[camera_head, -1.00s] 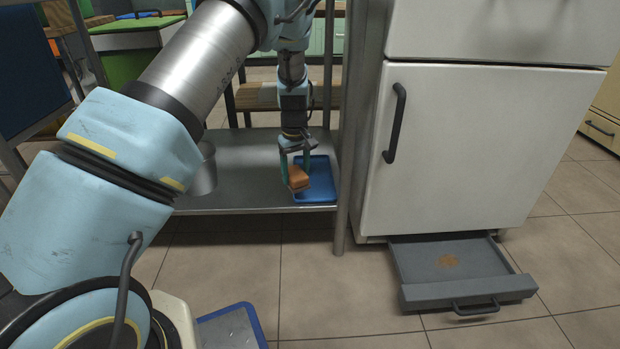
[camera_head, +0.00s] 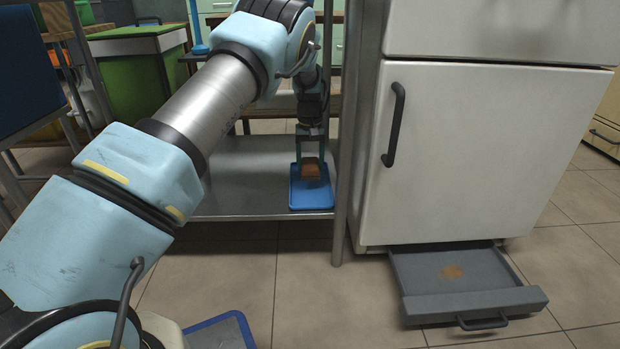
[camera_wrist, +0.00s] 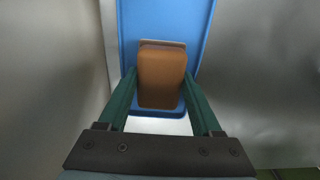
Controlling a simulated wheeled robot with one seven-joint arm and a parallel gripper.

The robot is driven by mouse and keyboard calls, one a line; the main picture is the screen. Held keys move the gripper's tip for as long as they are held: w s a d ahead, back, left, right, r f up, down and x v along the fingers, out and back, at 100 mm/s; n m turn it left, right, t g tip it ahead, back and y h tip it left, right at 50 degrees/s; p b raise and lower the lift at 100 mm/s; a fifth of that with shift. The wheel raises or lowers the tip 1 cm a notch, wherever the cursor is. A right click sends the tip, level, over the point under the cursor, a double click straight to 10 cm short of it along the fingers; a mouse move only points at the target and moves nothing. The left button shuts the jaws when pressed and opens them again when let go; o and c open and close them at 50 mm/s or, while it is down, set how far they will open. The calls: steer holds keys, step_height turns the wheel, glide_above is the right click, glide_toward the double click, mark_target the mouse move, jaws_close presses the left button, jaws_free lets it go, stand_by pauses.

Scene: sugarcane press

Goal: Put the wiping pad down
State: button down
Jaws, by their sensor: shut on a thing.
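The wiping pad (camera_head: 310,170) is a small orange-brown block. My gripper (camera_head: 311,168) points down and is shut on it, with one green finger on each side. In the wrist view the pad (camera_wrist: 162,76) sits between the two fingers (camera_wrist: 160,100). The pad is over the blue tray (camera_head: 312,199), which lies on the metal lower shelf (camera_head: 245,185). The tray also fills the background behind the pad in the wrist view (camera_wrist: 197,28). I cannot tell whether the pad touches the tray.
A metal table leg (camera_head: 340,200) stands just right of the tray. The white fridge (camera_head: 480,150) is beyond it. The shelf left of the tray is largely clear.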

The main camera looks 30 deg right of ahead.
mark_target(310, 163)
steer(key=shift+f+b, duration=0.65)
steer(key=shift+f, duration=1.2)
steer(key=shift+f, duration=0.15)
steer(key=shift+c, duration=0.3)
jaws_free()
step_height(310, 163, up, 12)
steer(key=p, duration=0.5)
steer(key=shift+s, duration=0.1)
steer(key=shift+s, duration=0.1)
